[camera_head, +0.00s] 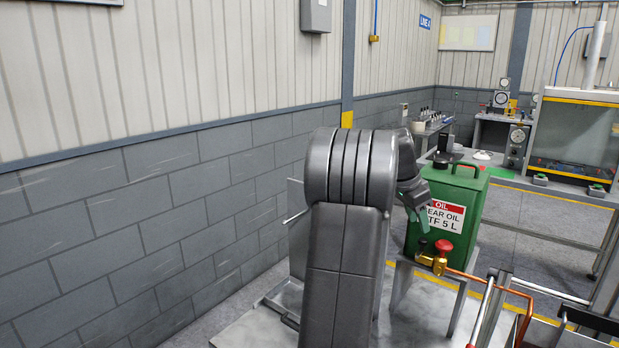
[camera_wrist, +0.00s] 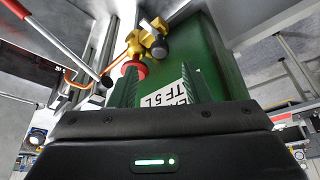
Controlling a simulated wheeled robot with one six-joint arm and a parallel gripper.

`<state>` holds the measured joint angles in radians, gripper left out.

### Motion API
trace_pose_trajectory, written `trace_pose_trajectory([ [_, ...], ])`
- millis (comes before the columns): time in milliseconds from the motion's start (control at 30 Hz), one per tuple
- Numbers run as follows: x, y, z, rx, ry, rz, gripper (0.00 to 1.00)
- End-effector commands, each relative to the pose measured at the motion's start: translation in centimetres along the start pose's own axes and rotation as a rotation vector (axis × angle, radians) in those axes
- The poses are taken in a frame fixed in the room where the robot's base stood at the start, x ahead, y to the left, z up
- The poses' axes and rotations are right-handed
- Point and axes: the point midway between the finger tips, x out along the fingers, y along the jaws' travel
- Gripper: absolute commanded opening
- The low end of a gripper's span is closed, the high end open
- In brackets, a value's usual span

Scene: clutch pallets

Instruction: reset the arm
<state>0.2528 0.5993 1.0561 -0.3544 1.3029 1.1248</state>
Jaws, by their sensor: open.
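My arm stands large in the middle of the head view. My gripper (camera_head: 418,212) shows small at its right side, in front of the green oil can. In the wrist view my gripper (camera_wrist: 156,78) has its two dark fingers apart, with nothing seen held between them. The green oil can (camera_head: 472,192) stands upright on a stand, with a white and red label. In the wrist view the can (camera_wrist: 215,48) fills the space beyond the fingers. I cannot tell whether the fingers touch it.
A brass valve with a red knob (camera_head: 443,248) sits at the can's foot, with an orange pipe (camera_head: 525,289) running right. A grey block wall (camera_head: 130,215) stands left. Benches with gauges and a glazed cabinet (camera_head: 575,135) stand at the back right. Some floor is clear between.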

Motion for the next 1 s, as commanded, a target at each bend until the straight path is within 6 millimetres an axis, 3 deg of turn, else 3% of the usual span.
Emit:
trace_pose_trajectory([
  [367, -7.8, -0.1, 0.0, 0.0, 0.002, -0.005, 0.44],
  [1000, 4.9, 0.1, 0.0, 0.001, -0.003, 0.004, 0.44],
])
